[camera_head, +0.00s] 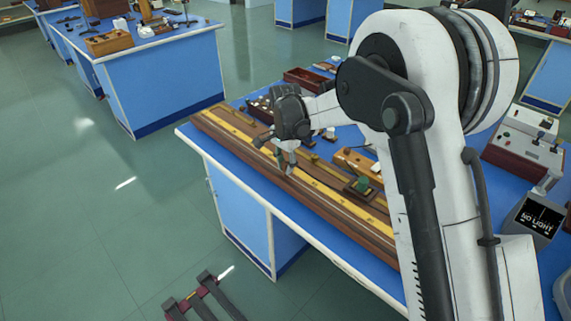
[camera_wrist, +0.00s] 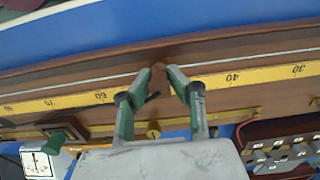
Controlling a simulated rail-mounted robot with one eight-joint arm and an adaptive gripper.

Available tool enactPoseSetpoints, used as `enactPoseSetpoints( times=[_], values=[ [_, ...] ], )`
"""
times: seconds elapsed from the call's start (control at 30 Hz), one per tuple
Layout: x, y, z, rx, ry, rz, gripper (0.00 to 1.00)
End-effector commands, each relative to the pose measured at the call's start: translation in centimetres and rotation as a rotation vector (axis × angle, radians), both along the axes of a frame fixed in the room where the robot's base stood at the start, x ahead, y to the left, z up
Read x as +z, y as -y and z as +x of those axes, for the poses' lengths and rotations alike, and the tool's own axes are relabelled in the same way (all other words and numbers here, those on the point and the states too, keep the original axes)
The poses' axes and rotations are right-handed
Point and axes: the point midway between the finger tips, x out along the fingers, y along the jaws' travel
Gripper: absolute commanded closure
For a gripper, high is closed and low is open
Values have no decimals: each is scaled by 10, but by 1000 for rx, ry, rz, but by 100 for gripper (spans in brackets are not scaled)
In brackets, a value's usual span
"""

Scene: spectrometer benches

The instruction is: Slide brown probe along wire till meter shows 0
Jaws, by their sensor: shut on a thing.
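My gripper (camera_wrist: 162,74) is shut on the brown probe (camera_wrist: 158,68), which shows as a small brown piece between the fingertips. In the wrist view they are over the wire (camera_wrist: 90,80), between the 40 and 60 marks of the yellow scale (camera_wrist: 232,79). I cannot tell whether the probe touches the wire. In the head view my gripper (camera_head: 287,165) is above the long wooden wire board (camera_head: 215,127), and the probe is too small to make out. A white-faced meter (camera_wrist: 40,162) is at the wrist view's lower left; its reading is too small to tell.
A dark wooden block with a green part (camera_head: 362,184) stands by the board. A dark red box (camera_wrist: 280,152) with grey pieces is at the wrist view's lower right. A "NO LIGHT" display (camera_head: 540,217) stands at the right. The board's near side is by the bench edge.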

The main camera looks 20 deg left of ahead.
Motion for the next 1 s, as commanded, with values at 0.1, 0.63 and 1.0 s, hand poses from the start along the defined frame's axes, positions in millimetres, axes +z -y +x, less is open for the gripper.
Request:
enactPoseSetpoints(
  times=[0.1,0.63,1.0],
  values=[
    [0,-5,2,1,0,0,100],
    [0,-20,11,0,0,0,100],
    [0,-32,16,0,0,0,100]
  ],
)
